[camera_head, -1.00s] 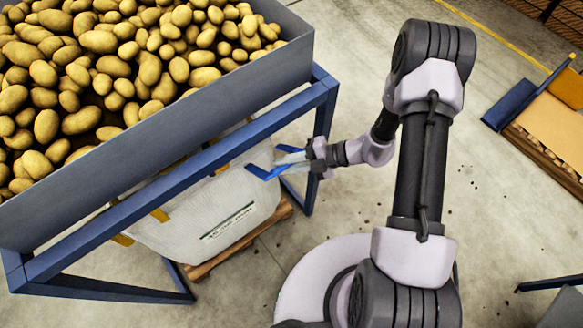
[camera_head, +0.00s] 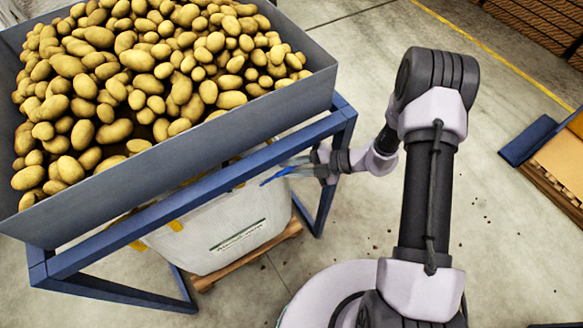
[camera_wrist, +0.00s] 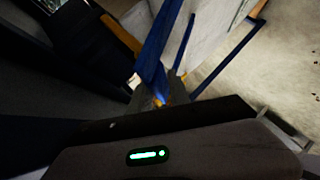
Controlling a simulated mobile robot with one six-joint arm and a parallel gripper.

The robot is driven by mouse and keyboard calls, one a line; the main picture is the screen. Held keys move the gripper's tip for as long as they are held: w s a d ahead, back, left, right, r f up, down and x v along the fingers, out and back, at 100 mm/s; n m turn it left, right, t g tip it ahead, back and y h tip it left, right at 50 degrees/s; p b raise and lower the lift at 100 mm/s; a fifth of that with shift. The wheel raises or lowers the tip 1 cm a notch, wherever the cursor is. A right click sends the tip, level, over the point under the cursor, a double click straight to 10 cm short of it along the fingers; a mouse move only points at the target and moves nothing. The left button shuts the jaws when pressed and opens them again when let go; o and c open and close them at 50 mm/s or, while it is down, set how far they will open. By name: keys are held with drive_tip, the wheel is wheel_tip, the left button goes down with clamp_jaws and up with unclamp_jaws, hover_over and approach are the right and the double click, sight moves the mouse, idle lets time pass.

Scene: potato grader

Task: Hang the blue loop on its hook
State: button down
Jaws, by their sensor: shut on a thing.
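The blue loop (camera_head: 275,176) sticks out from the tip of my gripper (camera_head: 292,169), just below the blue top rail of the frame in the head view. In the wrist view the blue loop (camera_wrist: 158,50) rises as a dark blue strap from between the fingertips (camera_wrist: 158,100). My gripper is shut on it. The white bulk bag (camera_head: 215,235) hangs below the rail, with its near upper corner close to my gripper. I cannot make out the hook clearly in either view.
A grey hopper full of potatoes (camera_head: 175,140) sits on the blue frame (camera_head: 215,195), directly above the bag. Yellow loops (camera_head: 176,226) show at the bag's top. A wooden pallet (camera_head: 235,257) lies under it. Open concrete floor lies right of the frame.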

drive_tip(key=shift+w, duration=0.1)
drive_tip(key=c, duration=1.4)
unclamp_jaws()
drive_tip(key=shift+c, duration=0.2)
drive_tip(key=shift+d, duration=0.1)
drive_tip(key=p+v, duration=0.2)
drive_tip(key=v, duration=1.5)
drive_tip(key=shift+d+r, duration=0.1)
drive_tip(key=shift+c, duration=0.2)
